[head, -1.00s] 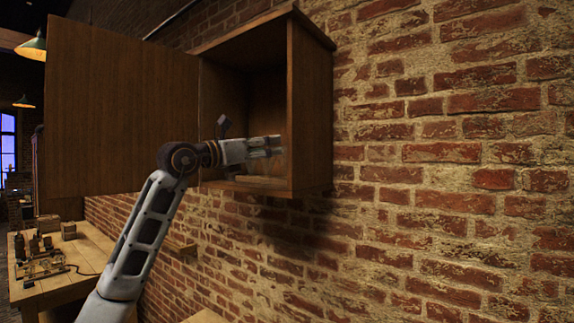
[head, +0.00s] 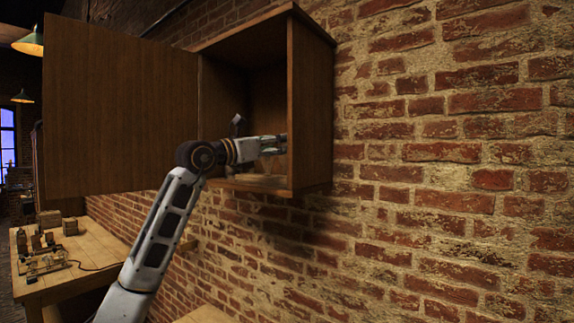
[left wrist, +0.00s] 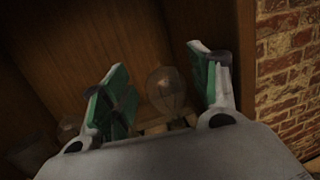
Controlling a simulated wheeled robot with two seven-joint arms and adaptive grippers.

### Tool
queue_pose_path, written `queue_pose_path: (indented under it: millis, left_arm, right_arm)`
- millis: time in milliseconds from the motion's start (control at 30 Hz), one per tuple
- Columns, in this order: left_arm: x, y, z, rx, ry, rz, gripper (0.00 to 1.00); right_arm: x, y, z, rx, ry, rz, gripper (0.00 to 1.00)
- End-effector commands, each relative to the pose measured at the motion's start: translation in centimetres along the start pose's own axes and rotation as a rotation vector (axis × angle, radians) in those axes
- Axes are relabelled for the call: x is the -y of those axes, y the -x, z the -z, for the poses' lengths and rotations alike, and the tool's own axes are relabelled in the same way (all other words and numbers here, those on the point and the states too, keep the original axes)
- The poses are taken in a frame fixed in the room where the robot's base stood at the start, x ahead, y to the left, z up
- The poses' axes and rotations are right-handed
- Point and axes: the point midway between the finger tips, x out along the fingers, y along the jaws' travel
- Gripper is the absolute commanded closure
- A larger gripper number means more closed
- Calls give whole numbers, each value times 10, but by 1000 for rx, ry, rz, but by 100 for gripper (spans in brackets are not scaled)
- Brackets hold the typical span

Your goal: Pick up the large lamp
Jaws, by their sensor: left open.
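A large clear glass lamp bulb (left wrist: 166,90) stands on a small wooden stand (left wrist: 166,125) inside the cabinet in the left wrist view. My left gripper (left wrist: 160,85) is open, with its green-padded fingers to either side of the lamp in that view. I cannot tell whether either finger touches the glass. In the head view my left gripper (head: 272,146) reaches into the open wall cabinet (head: 312,110), and its fingertips are partly hidden by the side wall. I cannot make out the lamp clearly there. My right gripper is not in view.
The cabinet door (head: 120,110) stands open to the left. A smaller, dim glass object (left wrist: 70,128) shows left of the gripper in the wrist view. A brick wall (head: 450,170) runs along the right. A wooden bench (head: 85,262) with several items stands lower left.

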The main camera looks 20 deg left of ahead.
Motion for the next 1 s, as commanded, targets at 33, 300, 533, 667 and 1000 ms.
queue_pose_path:
  millis: [33,300,533,667,1000]
  left_arm:
    - [0,-5,-2,0,3,1,39]
    - [-1,-28,-2,-1,3,1,39]
    - [-1,-35,0,0,1,1,39]
    - [-1,-34,0,0,1,1,39]
    - [-1,-34,0,0,1,1,48]
  right_arm:
    - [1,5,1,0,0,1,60]
    - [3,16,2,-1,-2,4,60]
    - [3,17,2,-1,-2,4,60]
    - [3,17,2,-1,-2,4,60]
    - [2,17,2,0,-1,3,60]
